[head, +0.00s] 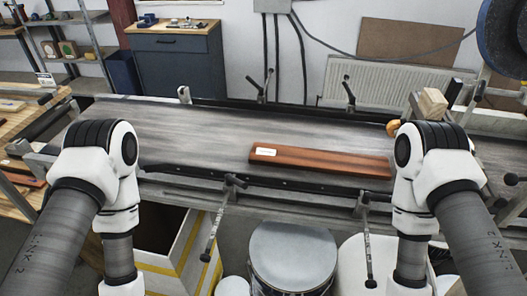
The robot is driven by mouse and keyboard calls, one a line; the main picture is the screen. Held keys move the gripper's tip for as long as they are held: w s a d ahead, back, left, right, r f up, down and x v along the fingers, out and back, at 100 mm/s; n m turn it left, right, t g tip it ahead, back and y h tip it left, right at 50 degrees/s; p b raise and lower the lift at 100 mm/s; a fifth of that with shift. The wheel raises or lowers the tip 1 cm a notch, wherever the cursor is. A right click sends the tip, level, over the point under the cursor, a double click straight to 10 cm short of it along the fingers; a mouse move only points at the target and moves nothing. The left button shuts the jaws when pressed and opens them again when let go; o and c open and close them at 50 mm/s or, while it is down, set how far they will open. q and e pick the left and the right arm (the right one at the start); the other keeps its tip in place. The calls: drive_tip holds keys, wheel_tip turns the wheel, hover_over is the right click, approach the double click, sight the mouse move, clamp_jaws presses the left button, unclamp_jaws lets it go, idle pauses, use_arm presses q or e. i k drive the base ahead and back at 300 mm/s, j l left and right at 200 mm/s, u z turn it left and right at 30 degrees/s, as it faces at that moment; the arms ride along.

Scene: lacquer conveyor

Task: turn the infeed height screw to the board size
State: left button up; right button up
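A reddish-brown board (335,163) with a small white label (268,150) lies flat on the grey conveyor belt (190,130), right of centre. An orange rounded part (393,128) shows at the belt's far right, partly behind my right arm. I cannot tell whether it belongs to the infeed height screw, and no screw is clearly visible. Both my arms hang down in front of the conveyor, left and right. Their lower ends run out of the bottom of the head view, so neither gripper shows.
Black guide rails run along the belt, with lever-handled clamps (230,182) at the near edge. A pale wood block (432,103) stands at the right. A drum (292,255) and a yellow-striped bin (182,250) stand below. The belt's left half is bare.

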sight(478, 98)
drive_tip(key=z, duration=1.25)
